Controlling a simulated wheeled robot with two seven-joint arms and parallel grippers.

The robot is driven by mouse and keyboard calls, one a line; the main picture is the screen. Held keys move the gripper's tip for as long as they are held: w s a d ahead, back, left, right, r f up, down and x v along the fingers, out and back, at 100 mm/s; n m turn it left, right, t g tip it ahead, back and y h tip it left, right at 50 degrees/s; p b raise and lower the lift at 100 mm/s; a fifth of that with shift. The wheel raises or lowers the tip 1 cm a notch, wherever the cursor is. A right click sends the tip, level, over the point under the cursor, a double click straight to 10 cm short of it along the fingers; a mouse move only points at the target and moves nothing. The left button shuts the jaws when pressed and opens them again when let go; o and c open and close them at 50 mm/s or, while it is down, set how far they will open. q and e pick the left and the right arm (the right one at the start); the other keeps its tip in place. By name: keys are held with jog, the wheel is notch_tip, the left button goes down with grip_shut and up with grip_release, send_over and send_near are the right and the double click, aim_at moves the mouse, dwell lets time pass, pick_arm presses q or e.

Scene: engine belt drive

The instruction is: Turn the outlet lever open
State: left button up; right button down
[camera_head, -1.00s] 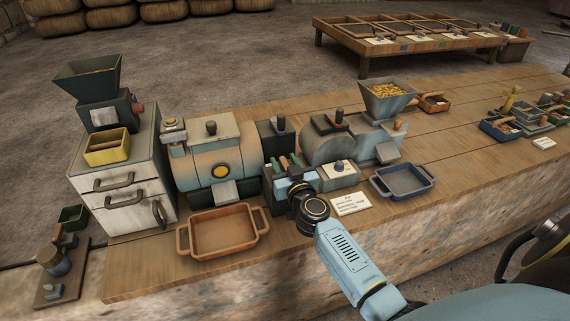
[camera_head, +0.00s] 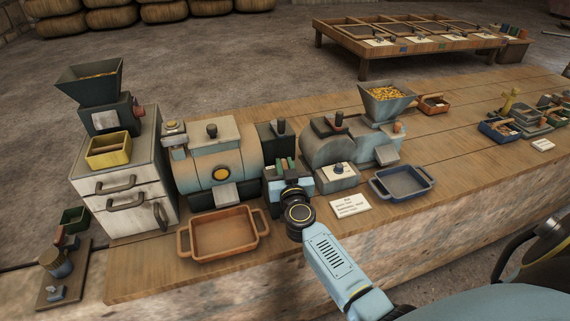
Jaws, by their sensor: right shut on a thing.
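My right gripper (camera_head: 287,177) is at the dark block between the drum machine (camera_head: 215,160) and the small round-bodied mill (camera_head: 330,147). Its wrist and light-blue housing hide the fingertips. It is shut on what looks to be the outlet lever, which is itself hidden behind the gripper. The lever's angle cannot be told. The drum machine has a yellow round spot on its front and a grey chute (camera_head: 228,194) at its lower edge. My left gripper is not in view.
An empty orange-brown tray (camera_head: 223,234) stands below the chute, left of my wrist. A white label card (camera_head: 351,206) and a blue tray (camera_head: 403,182) lie to the right. The bench's front edge is near.

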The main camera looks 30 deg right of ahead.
jog(key=m+g+h, duration=0.1)
jog(key=h, duration=0.1)
jog(key=m+g+h+p, duration=0.1)
jog(key=shift+w+a+r+m+h, duration=0.1)
jog(key=shift+a+m+h, duration=0.05)
jog(key=shift+m+h, duration=0.25)
jog(key=shift+m+g+h+p, duration=0.3)
jog(key=shift+m+g+h, duration=0.5)
jog(key=shift+h, duration=0.2)
jog(key=shift+m+g+h+b, duration=0.3)
jog(key=shift+m+g+h, duration=0.5)
jog(key=shift+m+g, duration=0.15)
jog(key=shift+m+g+h+b, duration=1.1)
jog(key=shift+m+g, duration=0.15)
jog(key=shift+g, duration=0.6)
jog(key=c, duration=1.3)
grip_release()
